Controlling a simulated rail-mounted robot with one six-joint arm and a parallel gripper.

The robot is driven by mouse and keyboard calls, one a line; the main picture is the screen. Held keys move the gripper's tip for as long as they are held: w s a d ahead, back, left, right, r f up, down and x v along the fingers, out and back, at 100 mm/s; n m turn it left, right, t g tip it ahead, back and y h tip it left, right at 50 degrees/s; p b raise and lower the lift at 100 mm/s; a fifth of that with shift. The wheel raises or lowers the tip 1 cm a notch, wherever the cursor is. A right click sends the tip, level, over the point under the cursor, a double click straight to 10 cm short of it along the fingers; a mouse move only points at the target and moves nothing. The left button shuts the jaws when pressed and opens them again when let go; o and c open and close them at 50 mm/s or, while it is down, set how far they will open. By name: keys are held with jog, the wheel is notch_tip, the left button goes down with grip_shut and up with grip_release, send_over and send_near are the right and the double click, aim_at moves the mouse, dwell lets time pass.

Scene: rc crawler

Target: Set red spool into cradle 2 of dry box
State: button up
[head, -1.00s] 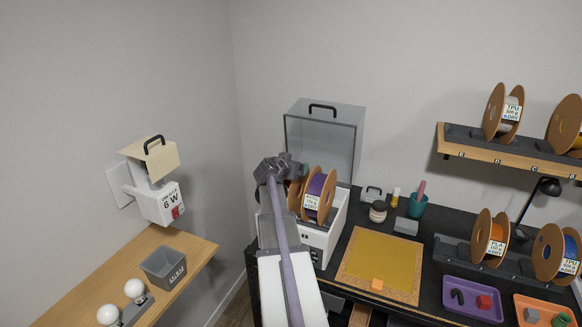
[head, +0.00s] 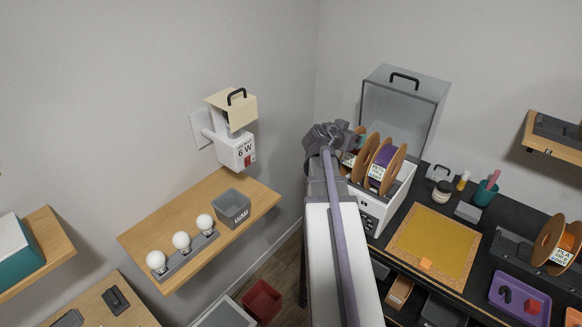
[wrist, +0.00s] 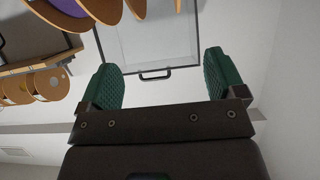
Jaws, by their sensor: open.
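The dry box (head: 398,203) is a white bin with its clear lid (head: 405,105) raised; the lid also shows in the wrist view (wrist: 150,38). A purple spool (head: 386,160) with tan flanges sits in it. Another tan-flanged spool (head: 367,150) stands just left of it, its filament colour mostly hidden. I cannot tell whether this is the red spool, nor which cradle it occupies. My gripper (head: 359,131) is at the box's left side, close to that spool. In the wrist view its green pads (wrist: 163,83) are wide apart with nothing between them.
A yellow mat (head: 435,240) and a purple tray (head: 520,298) lie on the black bench right of the box. A wooden shelf (head: 262,192) on the left holds a grey bin (head: 231,208) and white bulbs. A red bin (head: 262,300) is below.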

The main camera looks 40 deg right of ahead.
jog(key=w+a+f+n+y, duration=0.2)
jog(key=a+f+n+y, duration=0.1)
jog(key=a, duration=0.7)
jog(key=w+a+f+n+y, duration=0.2)
jog(key=a+f+y, duration=0.1)
jog(key=a, duration=0.6)
jog(key=s+a+f+n+g+y, duration=0.1)
jog(key=s+a+n+y, duration=0.1)
jog(key=a, duration=0.7)
jog(key=s+a+f+n+g+y, duration=0.1)
jog(key=s+a+f+n+y, duration=0.1)
jog(key=a+n, duration=0.3)
jog(key=s+a+f+n+y, duration=0.1)
jog(key=a+n+y, duration=0.2)
jog(key=a, duration=0.9)
jog(key=shift+s+a+f+g, duration=0.25)
jog(key=shift+s+a+g, duration=0.15)
notch_tip(320, 180, down, 14)
jog(key=b, duration=1.3)
jog(key=shift+r+b, duration=0.2)
jog(key=shift+b, duration=0.1)
jog(key=shift+c, duration=0.3)
